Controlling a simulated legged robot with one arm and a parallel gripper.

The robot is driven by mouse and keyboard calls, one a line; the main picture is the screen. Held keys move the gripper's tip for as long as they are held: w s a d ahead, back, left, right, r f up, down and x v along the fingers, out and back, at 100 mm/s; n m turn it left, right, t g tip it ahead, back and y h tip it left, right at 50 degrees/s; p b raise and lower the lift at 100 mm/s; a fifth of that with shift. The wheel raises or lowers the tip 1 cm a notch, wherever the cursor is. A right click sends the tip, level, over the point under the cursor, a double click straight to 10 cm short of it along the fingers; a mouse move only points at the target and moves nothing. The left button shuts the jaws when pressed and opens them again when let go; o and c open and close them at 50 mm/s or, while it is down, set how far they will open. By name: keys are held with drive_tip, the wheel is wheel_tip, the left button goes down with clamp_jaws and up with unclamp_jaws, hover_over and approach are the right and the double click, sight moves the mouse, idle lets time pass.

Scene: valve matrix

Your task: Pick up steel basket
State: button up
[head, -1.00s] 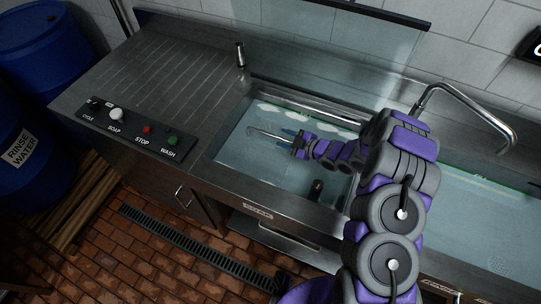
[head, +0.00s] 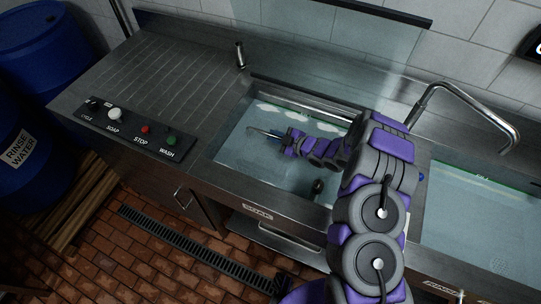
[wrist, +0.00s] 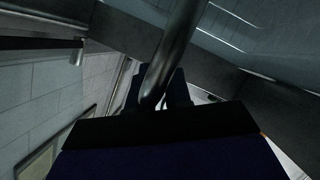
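My gripper (head: 285,137) reaches left over the left sink basin. A thin bright metal bar (head: 262,133) shows at its tip in the head view. In the wrist view a thick steel bar (wrist: 175,50) comes down from the top and meets or crosses the fingers of my gripper (wrist: 162,95). It may be the steel basket's handle, but I cannot tell. The basket's body is not clearly seen. The wrist view is dark, and whether the fingers are closed on the bar cannot be told.
The left basin (head: 235,165) holds water with white foam patches. A faucet (head: 470,100) arches over the right basin (head: 480,220). A control panel (head: 130,128) and a ribbed drainboard (head: 170,60) lie to the left. A small spout (head: 240,55) stands behind.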

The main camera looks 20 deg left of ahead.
drive_tip(key=shift+a, duration=0.1)
clamp_jaws()
idle(0.8)
